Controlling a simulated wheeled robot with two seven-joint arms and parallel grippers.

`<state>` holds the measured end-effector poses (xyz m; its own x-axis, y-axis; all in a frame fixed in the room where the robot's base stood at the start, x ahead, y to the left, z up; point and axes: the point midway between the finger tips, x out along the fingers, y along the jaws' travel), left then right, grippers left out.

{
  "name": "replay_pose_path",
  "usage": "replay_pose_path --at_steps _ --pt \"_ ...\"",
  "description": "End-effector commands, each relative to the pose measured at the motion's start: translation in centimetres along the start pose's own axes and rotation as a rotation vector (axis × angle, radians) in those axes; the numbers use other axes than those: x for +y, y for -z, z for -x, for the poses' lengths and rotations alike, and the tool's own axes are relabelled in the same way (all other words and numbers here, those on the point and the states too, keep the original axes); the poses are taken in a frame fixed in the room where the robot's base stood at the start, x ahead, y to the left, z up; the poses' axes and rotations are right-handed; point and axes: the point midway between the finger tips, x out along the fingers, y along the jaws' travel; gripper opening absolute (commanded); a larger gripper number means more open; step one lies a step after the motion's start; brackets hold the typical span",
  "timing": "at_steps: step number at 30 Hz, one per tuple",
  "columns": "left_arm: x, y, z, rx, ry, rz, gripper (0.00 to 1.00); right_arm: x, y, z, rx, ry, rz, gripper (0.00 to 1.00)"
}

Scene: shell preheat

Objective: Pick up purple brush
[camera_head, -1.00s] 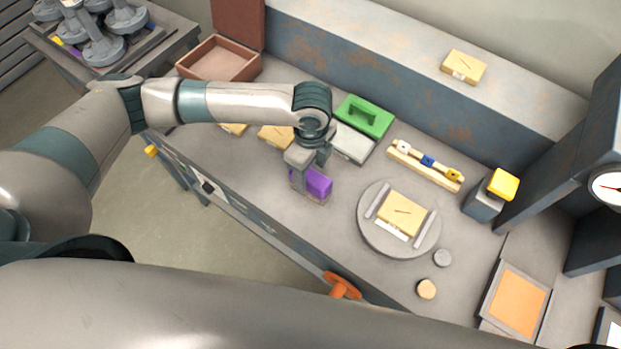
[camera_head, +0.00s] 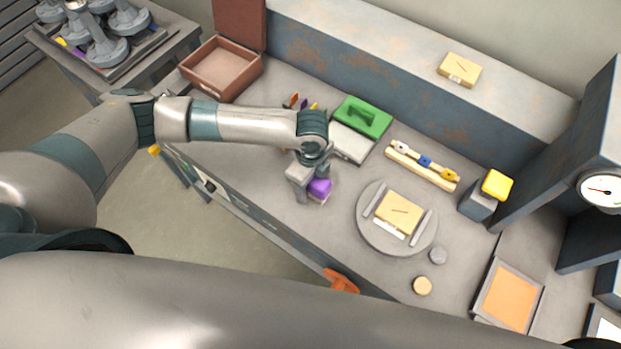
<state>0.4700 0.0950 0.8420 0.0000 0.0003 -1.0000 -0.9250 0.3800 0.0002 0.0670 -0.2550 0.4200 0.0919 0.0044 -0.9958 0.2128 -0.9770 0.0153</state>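The purple brush (camera_head: 320,188) is a small purple block with a pale brown strip along its lower edge, at the front middle of the workbench. My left gripper (camera_head: 311,186) points down over it, with a grey finger at its left side covering part of it. The far finger is mostly hidden behind the wrist and brush, so I cannot tell whether the fingers press on the brush. I cannot tell whether it is clear of the bench. My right gripper is not in view.
A round plate (camera_head: 367,230) holding a tan block stands to the right. A grey box (camera_head: 352,143) with a green case (camera_head: 363,117) lies behind, beside a wooden rack (camera_head: 408,168). An open brown box (camera_head: 222,67) stands back left. An orange handle (camera_head: 341,281) is at the front edge.

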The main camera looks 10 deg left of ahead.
Motion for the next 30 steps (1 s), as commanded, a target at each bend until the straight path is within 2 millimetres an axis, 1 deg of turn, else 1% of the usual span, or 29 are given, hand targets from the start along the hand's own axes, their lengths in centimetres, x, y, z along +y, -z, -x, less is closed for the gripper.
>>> replay_pose_path --at_steps 4,16,17,18,20,21,22,23,30 --pt "0.02 -0.02 -0.50 0.000 0.000 0.000 0.58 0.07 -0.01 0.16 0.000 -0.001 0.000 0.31" --pt "0.01 -0.02 -0.48 0.000 0.001 0.000 0.58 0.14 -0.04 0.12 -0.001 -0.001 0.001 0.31" --pt "0.01 -0.02 -0.48 0.000 0.001 0.000 0.53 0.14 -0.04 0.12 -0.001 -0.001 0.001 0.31" --pt "0.01 -0.02 -0.47 0.000 0.001 0.000 0.43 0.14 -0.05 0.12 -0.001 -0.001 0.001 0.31" --pt "0.01 -0.03 -0.47 0.000 0.001 0.000 0.29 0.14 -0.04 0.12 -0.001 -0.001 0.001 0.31" --pt "0.01 -0.03 -0.47 0.000 0.000 0.000 0.20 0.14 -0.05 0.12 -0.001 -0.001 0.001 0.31" --pt "0.01 -0.02 -0.47 0.000 0.000 0.000 0.12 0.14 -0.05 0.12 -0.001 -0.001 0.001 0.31" --pt "0.01 -0.02 -0.47 0.000 0.000 0.000 0.09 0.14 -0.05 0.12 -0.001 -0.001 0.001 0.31" --pt "-0.02 -0.02 -0.42 0.000 0.001 0.000 0.09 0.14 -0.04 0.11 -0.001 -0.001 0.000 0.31"
